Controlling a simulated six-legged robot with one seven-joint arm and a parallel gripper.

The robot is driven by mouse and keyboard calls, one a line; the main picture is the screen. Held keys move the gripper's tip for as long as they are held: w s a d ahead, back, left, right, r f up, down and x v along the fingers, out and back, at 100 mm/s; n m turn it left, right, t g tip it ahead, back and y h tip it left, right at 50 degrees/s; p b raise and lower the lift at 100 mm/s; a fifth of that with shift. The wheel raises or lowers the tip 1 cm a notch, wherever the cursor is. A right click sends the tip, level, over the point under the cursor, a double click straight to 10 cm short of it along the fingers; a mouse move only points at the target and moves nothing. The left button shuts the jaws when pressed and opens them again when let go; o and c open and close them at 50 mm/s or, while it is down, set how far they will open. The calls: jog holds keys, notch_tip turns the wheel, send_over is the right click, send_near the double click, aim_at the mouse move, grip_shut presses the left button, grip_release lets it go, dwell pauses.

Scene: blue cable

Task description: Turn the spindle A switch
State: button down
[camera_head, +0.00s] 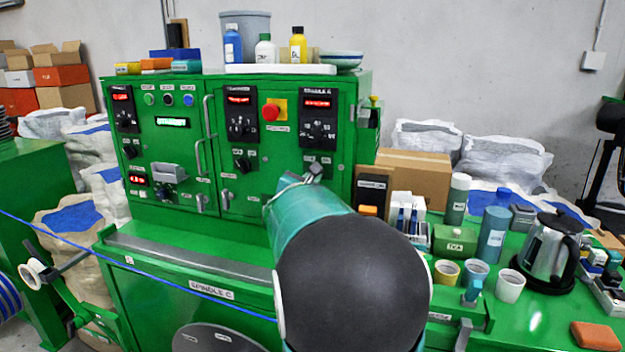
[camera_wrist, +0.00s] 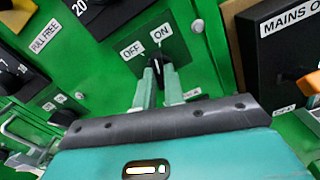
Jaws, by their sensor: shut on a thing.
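A black rotary switch (camera_wrist: 157,66) with a pale pointer mark sits on a green plate, with an OFF label (camera_wrist: 131,50) and an ON label (camera_wrist: 161,34) above it. My gripper (camera_wrist: 158,78) is shut on this knob, with a finger on each side. The pointer faces roughly up toward the labels; I cannot tell exactly which one. In the head view my gripper (camera_head: 316,172) reaches the lower right of the green cabinet (camera_head: 262,175), below a black panel with a red display (camera_head: 318,104). My arm hides part of that area.
A black box labelled MAINS (camera_wrist: 285,40) with an orange switch stands close right of my gripper in the wrist view. A blue cable (camera_head: 130,268) crosses the lower left of the head view. Cups, bottles and a kettle (camera_head: 547,250) crowd the right bench.

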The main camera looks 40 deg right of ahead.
jog(key=n, duration=0.9)
jog(key=shift+n, duration=0.3)
dwell(0.4)
jog(key=c, duration=1.5)
grip_release()
jog(key=v, duration=1.4)
jog(key=shift+d, duration=0.1)
